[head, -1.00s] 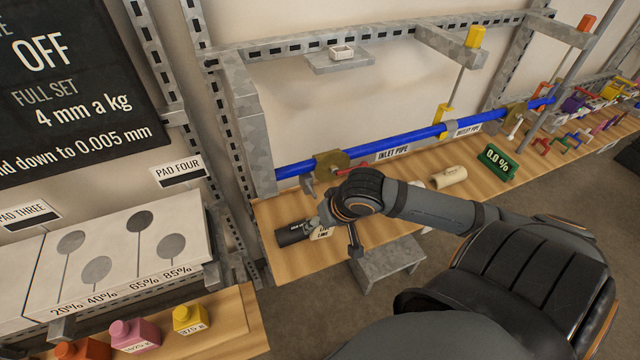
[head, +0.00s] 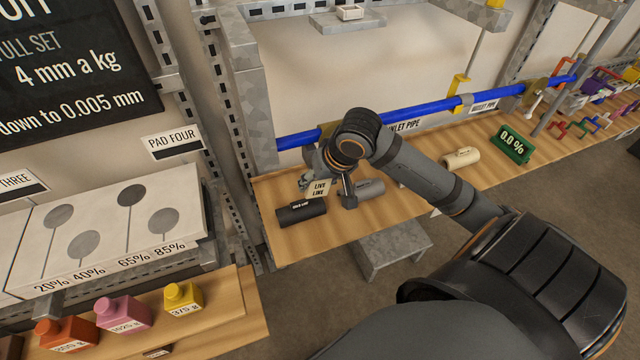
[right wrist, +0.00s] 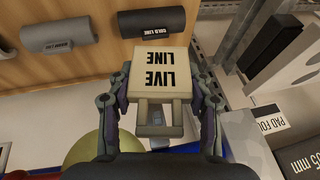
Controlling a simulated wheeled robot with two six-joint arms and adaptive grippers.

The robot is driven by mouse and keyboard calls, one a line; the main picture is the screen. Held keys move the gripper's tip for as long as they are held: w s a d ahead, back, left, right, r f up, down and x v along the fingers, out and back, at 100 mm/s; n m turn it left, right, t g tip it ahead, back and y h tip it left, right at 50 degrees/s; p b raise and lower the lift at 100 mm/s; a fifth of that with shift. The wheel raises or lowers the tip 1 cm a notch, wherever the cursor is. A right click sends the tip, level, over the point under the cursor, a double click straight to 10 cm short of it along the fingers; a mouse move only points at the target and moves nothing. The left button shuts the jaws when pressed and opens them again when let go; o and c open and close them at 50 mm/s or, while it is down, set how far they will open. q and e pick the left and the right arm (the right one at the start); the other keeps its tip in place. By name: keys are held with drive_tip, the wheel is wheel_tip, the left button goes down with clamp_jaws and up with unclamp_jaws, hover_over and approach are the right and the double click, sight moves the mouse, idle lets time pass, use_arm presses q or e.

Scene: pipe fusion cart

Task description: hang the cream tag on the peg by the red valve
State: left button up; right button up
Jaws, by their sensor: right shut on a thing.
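The cream tag (head: 318,188) reads "LIVE LINE" and is in my right gripper (head: 320,178). It is above the wooden shelf, just behind and above the black cylinder. In the right wrist view the tag (right wrist: 160,72) sits between the two fingers (right wrist: 160,98), lettering upside down, with a slotted end towards the palm. The red valve and its peg cannot be made out; my right arm covers the middle of the blue inlet pipe (head: 297,141), where a red lever showed earlier. My left gripper is not in view.
A black cylinder (head: 302,211), a grey cylinder (head: 368,188) and a cream cylinder (head: 462,157) lie on the wooden shelf (head: 400,205). A green "0.0 %" display (head: 512,144) stands to the right. A metal upright (head: 243,110) stands left of the pipe.

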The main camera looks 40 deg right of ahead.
drive_tip(key=w, duration=0.3)
drive_tip(key=shift+w+d+f, duration=0.35)
drive_tip(key=shift+d+f, duration=0.05)
idle(0.4)
drive_tip(key=o, duration=0.9)
